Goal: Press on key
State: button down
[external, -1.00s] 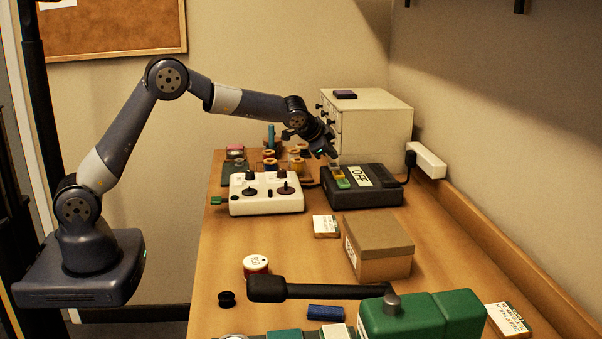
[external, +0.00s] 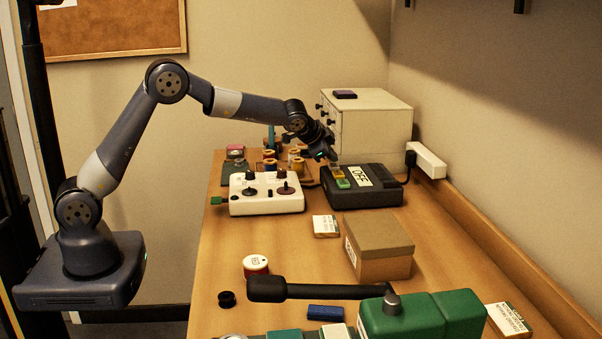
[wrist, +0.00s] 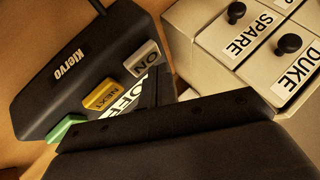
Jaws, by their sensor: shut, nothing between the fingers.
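The black device (external: 375,196) sits at the back of the table, with a white OFF label on its top; in the wrist view it is marked Klervo (wrist: 55,75). It carries a grey ON key (wrist: 142,62), a yellow NEXT key (wrist: 101,96) and a green key (wrist: 66,128). The ON key is the one nearest the drawer cabinet. My gripper (external: 331,156) is shut and empty, pointing down just above the key row at the ON key's end. In the wrist view its dark fingers hide part of the OFF label. I see no clear contact with a key.
A pale drawer cabinet (external: 375,125) stands close behind the device. A white control box with knobs (external: 266,205) stands to its left, with several spools behind it. A power strip (external: 427,160) is at the right wall. A cardboard box (external: 378,265) stands in front.

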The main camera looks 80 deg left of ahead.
aim_at(332, 165)
jog(key=shift+f+b, duration=0.5)
jog(key=shift+f, duration=0.05)
dwell(0.4)
jog(key=shift+r, duration=0.1)
jog(key=shift+r+p, duration=0.7)
jog(key=shift+r, duration=0.2)
jog(key=shift+r, duration=0.1)
notch_tip(332, 165, up, 6)
jog(key=p, duration=0.4)
dwell(2.8)
